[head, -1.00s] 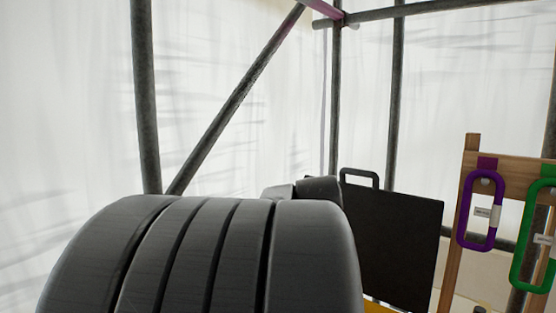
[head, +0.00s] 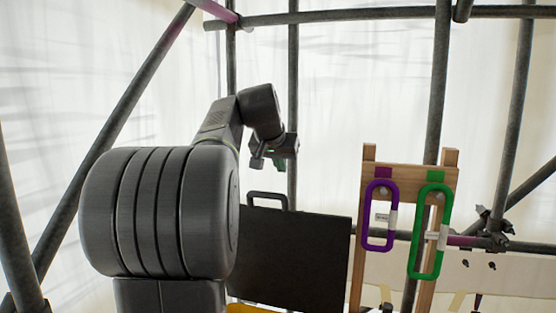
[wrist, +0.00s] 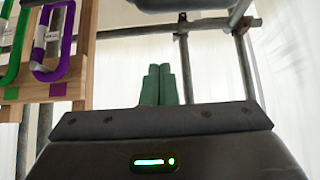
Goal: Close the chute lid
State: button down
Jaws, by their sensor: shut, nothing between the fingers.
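The chute lid (head: 295,258) is a flat black panel with a black loop handle (head: 268,197) on its top edge. It stands up, tilted slightly in the head view, with a bit of yellow chute (head: 250,309) showing at its foot. My gripper (head: 268,162) is above the handle in the head view, apart from it in the picture; the depth between them is hard to tell. In the wrist view its green fingers (wrist: 158,85) are together with nothing between them. My arm hides the lid's left part. I cannot make out the lid in the wrist view.
A wooden rack (head: 361,215) right of the lid holds a purple carabiner (head: 368,222) and a green carabiner (head: 414,253); it also shows at left in the wrist view (wrist: 85,70). Grey scaffold tubes (head: 438,90) stand around, before white sheeting.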

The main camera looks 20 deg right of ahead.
jog(key=f, duration=0.3)
jog(key=f+p, duration=0.1)
jog(key=f, duration=0.1)
jog(key=shift+w+d+f, duration=0.1)
jog(key=shift+w+d, duration=0.1)
jog(key=shift+w, duration=0.05)
jog(key=shift+s+a+f, duration=0.1)
jog(key=shift+a+f, duration=0.05)
jog(key=shift+f, duration=0.1)
jog(key=shift+s, duration=0.15)
jog(key=shift+f, duration=0.1)
